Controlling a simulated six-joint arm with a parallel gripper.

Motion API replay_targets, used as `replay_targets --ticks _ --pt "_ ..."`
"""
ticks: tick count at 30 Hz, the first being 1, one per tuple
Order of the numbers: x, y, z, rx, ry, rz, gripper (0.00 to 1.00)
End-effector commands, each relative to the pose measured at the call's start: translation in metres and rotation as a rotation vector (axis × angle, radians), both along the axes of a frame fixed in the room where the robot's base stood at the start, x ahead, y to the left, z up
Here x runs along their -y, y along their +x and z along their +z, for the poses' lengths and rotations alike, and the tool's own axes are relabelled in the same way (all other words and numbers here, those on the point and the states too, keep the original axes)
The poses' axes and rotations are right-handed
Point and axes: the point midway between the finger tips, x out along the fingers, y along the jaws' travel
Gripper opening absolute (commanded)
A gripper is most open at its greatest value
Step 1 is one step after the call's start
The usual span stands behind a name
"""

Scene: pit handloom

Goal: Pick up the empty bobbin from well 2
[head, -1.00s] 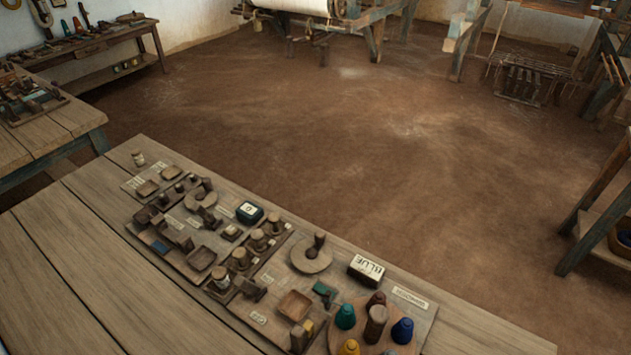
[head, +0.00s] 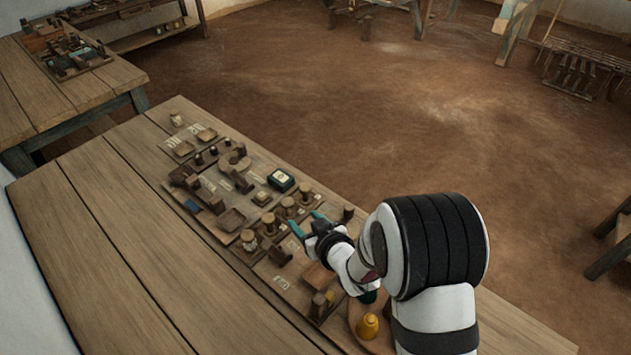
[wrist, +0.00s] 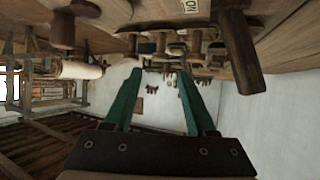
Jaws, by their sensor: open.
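My gripper (head: 306,220) is in the head view with its two teal fingers apart and nothing between them. It is just right of a rack of upright wooden bobbins on the bench. One bobbin (head: 288,204) stands close to the left fingertip, with another bobbin (head: 268,222) nearer the front. I cannot read well numbers, so I cannot tell which is well 2. The wrist view is upside down; there the open fingers (wrist: 158,76) point at a row of small wooden pieces along the bench.
The wooden bench (head: 110,240) has bare boards at left. A dark green box (head: 281,180) stands behind the rack. My arm hides the bench's right part.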

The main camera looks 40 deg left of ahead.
Motion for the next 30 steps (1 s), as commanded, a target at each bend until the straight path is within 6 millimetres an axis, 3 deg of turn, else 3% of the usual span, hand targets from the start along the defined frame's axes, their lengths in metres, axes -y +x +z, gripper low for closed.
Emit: replay_targets --ticks 6,15,21,30 --pt "-0.048 0.019 -0.028 0.001 0.0 0.0 0.56" --pt "-0.08 0.033 -0.045 0.0 -0.001 -0.003 0.56" --pt "-0.116 0.045 -0.056 0.001 -0.002 -0.003 0.56" --pt "-0.124 0.049 -0.061 -0.001 -0.003 -0.004 0.56"
